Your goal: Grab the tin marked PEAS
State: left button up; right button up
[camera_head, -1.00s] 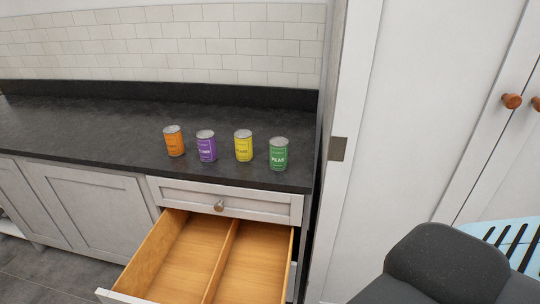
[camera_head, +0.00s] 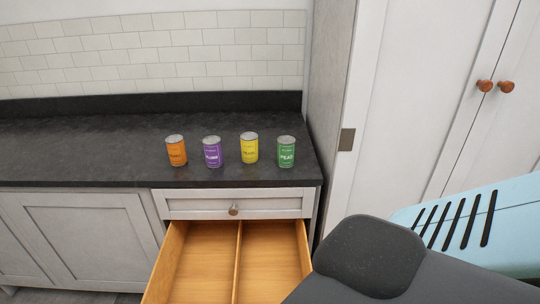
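The green tin marked PEAS (camera_head: 286,152) stands upright on the dark countertop (camera_head: 90,150), near its front edge and right end. It is the rightmost tin in a row. A yellow tin (camera_head: 249,148), a purple tin (camera_head: 212,152) and an orange tin (camera_head: 176,151) stand to its left, apart from each other. Part of my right arm fills the lower right, in front of and below the tins. Neither of my grippers shows in the head view.
An open, empty wooden drawer (camera_head: 238,262) with a divider juts out below the tins. A shut drawer (camera_head: 270,205) with a round knob lies above it. A tall white cabinet (camera_head: 410,100) with wooden knobs stands right of the counter. The counter left of the tins is clear.

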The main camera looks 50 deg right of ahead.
aim_at(286, 143)
jog(key=i+j, duration=0.1)
jog(key=j, duration=0.4)
jog(key=z, duration=2.55)
jog(key=i+j, duration=0.05)
jog(key=j, duration=0.05)
